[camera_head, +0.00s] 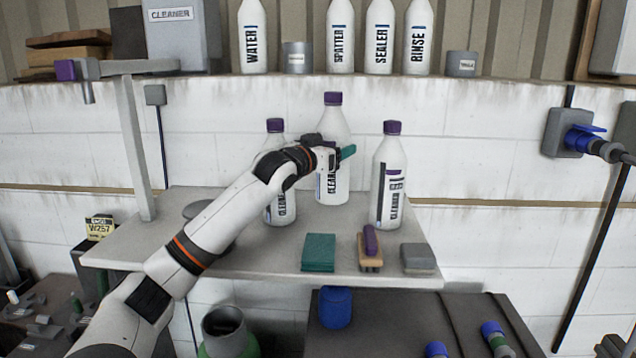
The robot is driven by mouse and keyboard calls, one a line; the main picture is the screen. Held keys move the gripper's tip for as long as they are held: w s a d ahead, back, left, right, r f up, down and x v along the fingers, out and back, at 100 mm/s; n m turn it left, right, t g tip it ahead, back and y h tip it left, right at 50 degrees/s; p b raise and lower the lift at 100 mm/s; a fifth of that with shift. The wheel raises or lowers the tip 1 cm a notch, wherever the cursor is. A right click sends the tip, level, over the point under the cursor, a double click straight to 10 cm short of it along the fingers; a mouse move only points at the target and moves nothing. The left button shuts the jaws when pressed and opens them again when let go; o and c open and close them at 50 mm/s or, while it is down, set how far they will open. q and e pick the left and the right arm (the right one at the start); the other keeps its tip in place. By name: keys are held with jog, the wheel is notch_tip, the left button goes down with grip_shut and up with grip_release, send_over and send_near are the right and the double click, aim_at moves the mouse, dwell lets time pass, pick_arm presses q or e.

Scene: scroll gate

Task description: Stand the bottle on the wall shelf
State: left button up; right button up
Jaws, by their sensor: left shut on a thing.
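My left gripper (334,154) is shut on a white bottle with a purple cap (332,122), the middle one of three alike. The gripper grips it at its upper body, and part of its label is hidden. This bottle is upright over the grey wall shelf (165,258). Its base shows higher in the picture than those of its neighbours, and I cannot tell for sure whether it touches the shelf. A second cleaner bottle (280,205) stands to its left, partly behind my arm. A third (388,180) stands to its right. My right gripper is not in view.
A green pad (319,253), a purple-and-tan brush (370,250) and a grey block (418,257) lie along the shelf's front. A ledge above carries several labelled bottles, such as the water one (253,38).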

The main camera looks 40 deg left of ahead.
aim_at(333, 174)
pick_arm(q)
jog(key=f, duration=0.4)
jog(key=shift+w+f+p, duration=0.25)
jog(key=shift+p, duration=0.05)
jog(key=shift+s+f, duration=0.1)
jog(key=shift+f, duration=0.7)
jog(key=o, duration=1.2)
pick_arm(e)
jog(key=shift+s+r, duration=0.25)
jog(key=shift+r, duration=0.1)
pick_arm(q)
jog(key=shift+s, duration=0.1)
